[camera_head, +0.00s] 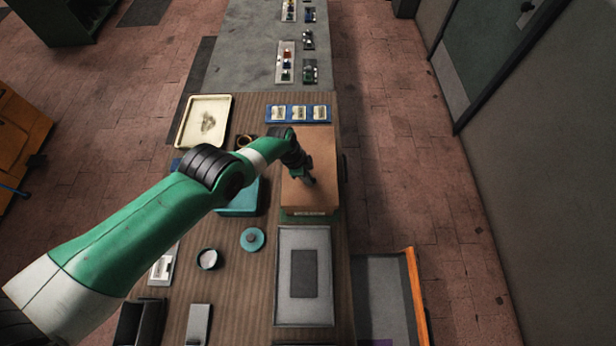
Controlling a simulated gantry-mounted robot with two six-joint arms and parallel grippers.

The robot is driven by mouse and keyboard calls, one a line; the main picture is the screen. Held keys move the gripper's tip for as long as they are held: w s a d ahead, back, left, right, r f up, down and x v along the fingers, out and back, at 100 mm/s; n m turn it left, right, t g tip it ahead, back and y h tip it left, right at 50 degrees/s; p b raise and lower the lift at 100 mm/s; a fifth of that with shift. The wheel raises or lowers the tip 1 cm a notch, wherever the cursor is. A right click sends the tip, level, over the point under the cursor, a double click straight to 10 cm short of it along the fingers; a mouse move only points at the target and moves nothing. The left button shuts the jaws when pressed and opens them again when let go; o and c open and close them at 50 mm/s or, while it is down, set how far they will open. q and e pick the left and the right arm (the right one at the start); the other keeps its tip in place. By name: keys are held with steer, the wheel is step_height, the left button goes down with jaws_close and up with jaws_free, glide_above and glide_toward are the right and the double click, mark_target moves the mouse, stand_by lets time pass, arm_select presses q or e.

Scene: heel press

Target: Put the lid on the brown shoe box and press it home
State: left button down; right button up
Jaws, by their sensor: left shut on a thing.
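A brown lid (321,163) with a flat, wide top lies over the shoe box at the right side of the wooden table. A narrow dark green front strip with a pale label (309,213) shows below its near edge. My left gripper (308,181) reaches in from the left and is shut at the middle of the brown top, on the lid as far as I can see. The fingertips are small and dark here. The inside of the box is hidden, and I cannot tell how far down the lid sits. My right gripper is not in view.
A teal box (240,204) stands just left, partly behind my arm. A blue holder (271,114) with white cards lies behind the lid, a cream tray (220,103) back left. A grey tray (287,244) lies in front. A teal disc (252,239) and white bowl (207,259) sit front left.

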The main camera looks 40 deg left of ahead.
arm_select(q)
steer(key=shift+f+b, duration=1.05)
steer(key=shift+f+b, duration=0.7)
steer(key=shift+f, duration=0.05)
stand_by(3.5)
steer(key=shift+c, duration=2.2)
jaws_free()
step_height(320, 180, up, 7)
steer(key=p, duration=0.7)
steer(key=shift+r, duration=0.15)
steer(key=shift+d, duration=0.1)
